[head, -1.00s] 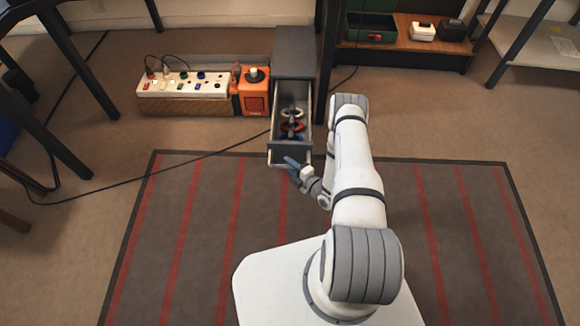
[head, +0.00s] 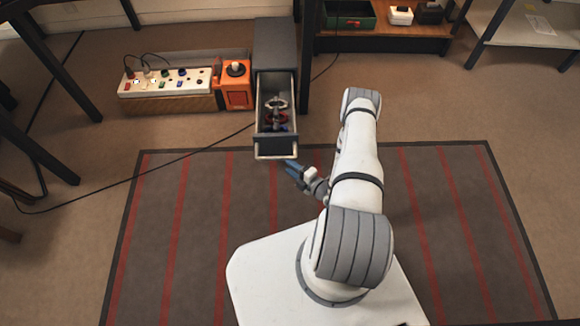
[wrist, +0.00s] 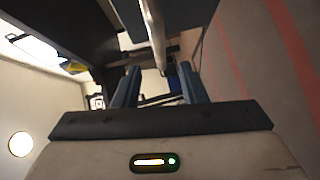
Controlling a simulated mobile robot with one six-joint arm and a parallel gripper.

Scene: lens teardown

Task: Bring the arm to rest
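My arm (head: 358,145) is bent over my white base, its wrist low on the left side of the arm. My gripper (head: 288,166) is just right of and in front of the open drawer's front, apart from its handle (head: 276,156). In the wrist view my gripper (wrist: 158,84) shows two blue fingers spread apart with nothing held between them. A pale bar, likely the drawer handle, passes beyond the fingers at the top of that view.
The grey drawer cabinet (head: 274,46) has its drawer (head: 261,110) pulled out, with ring-like parts inside. Left of it are an orange box (head: 235,95) and a white socket strip (head: 165,82). A dark table leg stands right of the cabinet.

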